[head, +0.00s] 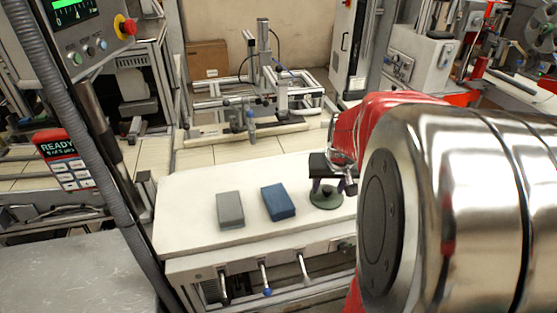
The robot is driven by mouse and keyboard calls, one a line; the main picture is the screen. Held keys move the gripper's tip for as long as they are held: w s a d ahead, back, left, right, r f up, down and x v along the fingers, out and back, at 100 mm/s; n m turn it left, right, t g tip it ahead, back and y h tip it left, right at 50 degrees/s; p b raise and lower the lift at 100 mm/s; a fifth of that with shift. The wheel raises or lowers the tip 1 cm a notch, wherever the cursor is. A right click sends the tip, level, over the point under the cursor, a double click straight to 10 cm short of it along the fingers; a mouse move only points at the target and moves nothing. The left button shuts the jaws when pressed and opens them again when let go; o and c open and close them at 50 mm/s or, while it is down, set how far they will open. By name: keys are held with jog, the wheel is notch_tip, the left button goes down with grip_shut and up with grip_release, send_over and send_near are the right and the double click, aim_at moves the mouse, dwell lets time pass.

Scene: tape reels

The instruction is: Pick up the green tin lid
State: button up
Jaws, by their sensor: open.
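The green tin lid (326,202) lies flat on the white tabletop (185,220), near the table's right side and right of a blue block. My gripper (332,189) is directly over the lid in this view, pointing down with its fingers apart. Nothing shows between the fingers as held. The fingers overlap the back part of the lid, so whether they touch it cannot be told. My arm hides the table to the right of the lid.
A blue block (278,203) lies just left of the lid, and a grey block (230,210) lies farther left. The table's left part is clear. Levers (265,279) stick out below the front edge. A metal frame machine (270,95) stands behind the table.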

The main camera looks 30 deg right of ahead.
aim_at(327, 190)
jog(key=shift+f, duration=0.1)
jog(key=shift+c, duration=0.2)
grip_shut()
dwell(0.6)
notch_tip(327, 190, up, 10)
dwell(0.7)
dwell(0.5)
